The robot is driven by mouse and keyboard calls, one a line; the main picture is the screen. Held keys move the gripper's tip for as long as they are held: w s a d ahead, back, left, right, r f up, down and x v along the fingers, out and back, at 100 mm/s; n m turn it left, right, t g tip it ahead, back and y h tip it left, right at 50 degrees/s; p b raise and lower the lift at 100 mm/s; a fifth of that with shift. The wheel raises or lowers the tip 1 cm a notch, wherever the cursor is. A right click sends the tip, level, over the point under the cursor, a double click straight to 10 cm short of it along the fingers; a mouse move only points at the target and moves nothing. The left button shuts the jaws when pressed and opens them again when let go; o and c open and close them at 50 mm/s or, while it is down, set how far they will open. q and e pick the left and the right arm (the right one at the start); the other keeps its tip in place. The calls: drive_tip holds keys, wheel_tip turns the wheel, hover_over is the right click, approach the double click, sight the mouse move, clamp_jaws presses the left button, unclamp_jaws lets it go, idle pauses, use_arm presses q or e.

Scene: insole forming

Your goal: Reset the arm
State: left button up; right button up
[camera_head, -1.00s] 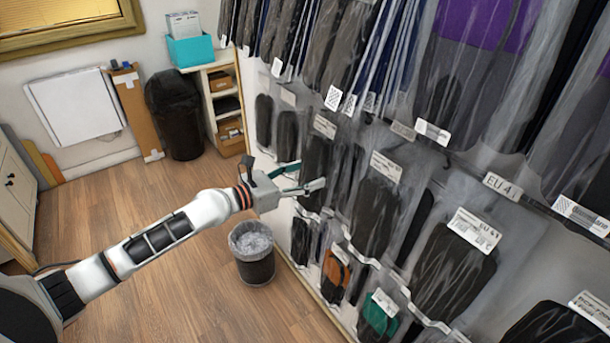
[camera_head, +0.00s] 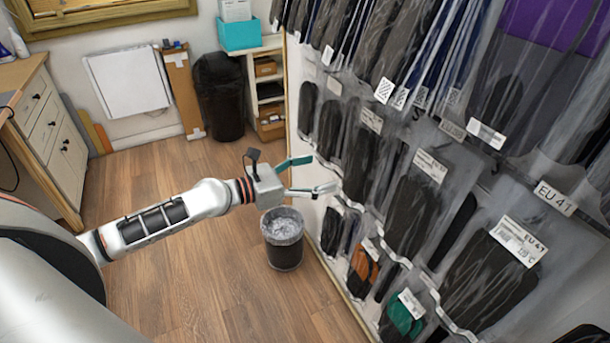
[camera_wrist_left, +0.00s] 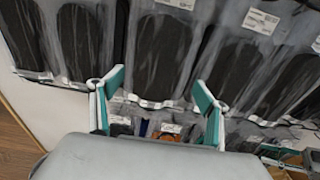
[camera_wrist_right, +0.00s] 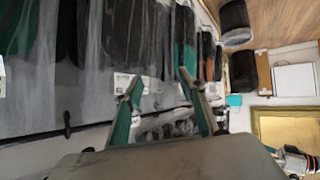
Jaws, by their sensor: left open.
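My left gripper (camera_head: 318,174) reaches in from the left in the head view, beside the left edge of the wall rack of bagged insoles (camera_head: 415,205). Its two fingers are spread apart with nothing between them. In the left wrist view the open gripper (camera_wrist_left: 158,88) faces the hanging pouches, with dark insoles (camera_wrist_left: 160,55) behind the fingers. My right gripper is not visible in the head view. In the right wrist view the right gripper (camera_wrist_right: 160,78) has its fingers apart and empty, with the pouches behind and left of it.
A bin with a clear liner (camera_head: 283,240) stands on the floor below my left gripper. A tall black bin (camera_head: 219,97), a small shelf (camera_head: 264,92) and a drawer cabinet (camera_head: 45,130) stand farther back.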

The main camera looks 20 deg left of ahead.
use_arm(q)
drive_tip(key=shift+v, duration=1.7)
drive_tip(key=s+d+f+m+g+y, duration=0.1)
drive_tip(key=s+d+f+m+y, duration=0.2)
drive_tip(key=s+f+m, duration=0.8)
drive_tip(key=s+d+f+m+g+y, duration=0.1)
drive_tip(key=s+d+f+m+y, duration=0.2)
drive_tip(key=s+f+m, duration=0.9)
wheel_tip(320, 180, down, 5)
drive_tip(key=m+y, duration=0.1)
drive_tip(key=m, duration=0.8)
drive_tip(key=shift+d+r+m+y, duration=0.2)
drive_tip(key=shift+d+m+y, duration=0.1)
drive_tip(key=shift+m, duration=0.1)
